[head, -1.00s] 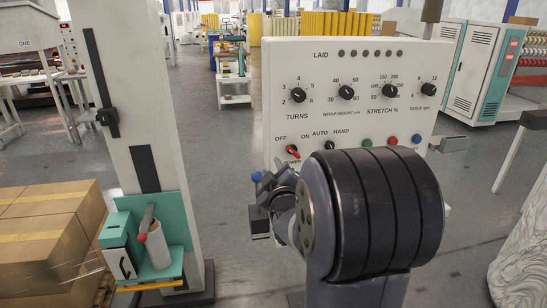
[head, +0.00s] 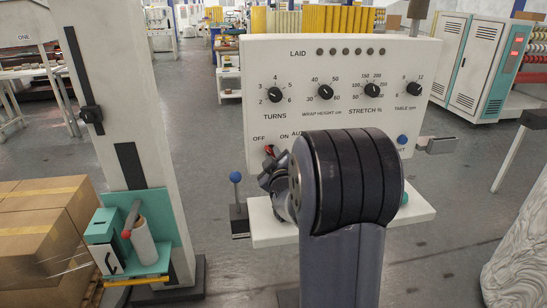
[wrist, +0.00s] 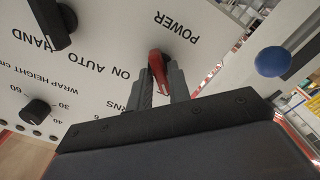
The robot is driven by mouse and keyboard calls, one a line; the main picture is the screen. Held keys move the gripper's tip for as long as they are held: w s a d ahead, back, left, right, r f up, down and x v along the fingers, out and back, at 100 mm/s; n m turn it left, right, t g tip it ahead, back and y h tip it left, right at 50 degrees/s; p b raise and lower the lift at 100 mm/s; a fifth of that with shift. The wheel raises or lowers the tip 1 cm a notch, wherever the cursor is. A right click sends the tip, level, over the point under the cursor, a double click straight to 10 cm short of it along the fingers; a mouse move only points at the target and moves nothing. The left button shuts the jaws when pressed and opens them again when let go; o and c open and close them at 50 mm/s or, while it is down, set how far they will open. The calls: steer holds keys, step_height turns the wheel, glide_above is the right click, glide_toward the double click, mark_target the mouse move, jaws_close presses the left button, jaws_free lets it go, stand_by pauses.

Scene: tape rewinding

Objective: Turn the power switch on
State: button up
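The red power switch (head: 268,150) is at the lower left of the white control panel (head: 340,60), between the OFF and ON labels. In the head view its lever leans up toward OFF. In the wrist view, which shows the panel upside down, the red lever (wrist: 158,65) stands between the two fingers of my gripper (wrist: 161,88). The fingers are close together on both sides of the lever and look shut on it. The OFF label is out of sight in the wrist view. My arm hides the panel's lower middle in the head view.
A blue-knobbed lever (head: 236,178) stands just left of my gripper; its blue ball (wrist: 272,61) is at the right in the wrist view. A black mode knob (wrist: 52,22) is near the switch. A wrapping mast (head: 130,110) and boxes (head: 45,215) stand at left.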

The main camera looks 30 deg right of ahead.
jaws_close()
steer(key=shift+f+m+b, duration=0.15)
steer(key=shift+m+b, duration=0.15)
steer(key=shift+b, duration=0.2)
steer(key=m+b, duration=0.2)
steer(key=b, duration=0.1)
steer(key=shift+f+m+b, duration=0.15)
steer(key=shift+m+b, duration=0.15)
steer(key=shift+b, duration=0.05)
steer(key=m+b, duration=0.4)
steer(key=m, duration=0.2)
steer(key=m+b, duration=0.1)
steer(key=m, duration=0.1)
steer(key=m+b, duration=0.1)
steer(key=shift+r+m, duration=0.25)
steer(key=shift+m, duration=0.15)
steer(key=m, duration=0.4)
steer(key=shift+r+m+b, duration=0.1)
steer(key=shift+m+b, duration=0.25)
steer(key=shift+m, duration=0.05)
steer(key=shift+o, duration=1.9)
jaws_free()
